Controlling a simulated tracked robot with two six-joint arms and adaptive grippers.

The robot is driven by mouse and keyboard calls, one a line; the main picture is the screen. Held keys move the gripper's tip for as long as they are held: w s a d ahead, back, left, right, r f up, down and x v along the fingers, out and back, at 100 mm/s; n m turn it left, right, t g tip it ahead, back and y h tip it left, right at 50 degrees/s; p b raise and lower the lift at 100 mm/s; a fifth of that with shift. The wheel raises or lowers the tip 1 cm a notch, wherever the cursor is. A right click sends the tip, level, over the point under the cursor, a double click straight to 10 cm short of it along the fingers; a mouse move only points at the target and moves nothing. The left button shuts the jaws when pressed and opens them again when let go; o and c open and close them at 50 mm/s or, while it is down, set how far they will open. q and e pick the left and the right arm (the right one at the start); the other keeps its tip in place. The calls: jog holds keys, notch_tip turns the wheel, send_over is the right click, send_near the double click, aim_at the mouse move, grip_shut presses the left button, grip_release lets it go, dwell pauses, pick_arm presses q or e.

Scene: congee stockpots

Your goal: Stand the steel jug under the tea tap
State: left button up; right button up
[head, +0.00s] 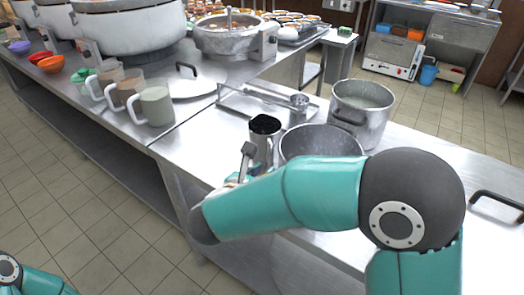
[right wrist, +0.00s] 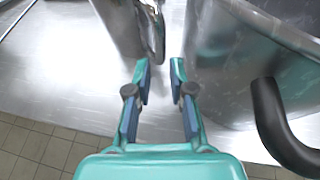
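The steel jug (head: 264,143) stands upright on the steel counter, with a dark inside, left of a wide open pot (head: 320,142). In the right wrist view the jug (right wrist: 118,25) shows at the top, its curved handle (right wrist: 155,28) just ahead of my fingertips. My right gripper (right wrist: 160,72) is open, with nothing between its fingers; in the head view it is mostly hidden behind my right arm. Only a piece of my left arm shows at the lower left corner; its gripper is out of view. I cannot make out a tea tap.
The wide pot (right wrist: 240,60) and its black handle (right wrist: 280,130) are close right of my right gripper. A taller stockpot (head: 361,115) and a tray with a ladle (head: 262,100) stand behind. Several mugs (head: 156,106) and a lid (head: 192,86) are to the left.

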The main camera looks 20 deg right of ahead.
aim_at(270, 164)
jog(key=b+x, duration=0.1)
jog(key=x, duration=0.4)
jog(key=shift+w+d, duration=0.1)
jog(key=shift+r, duration=0.1)
grip_shut()
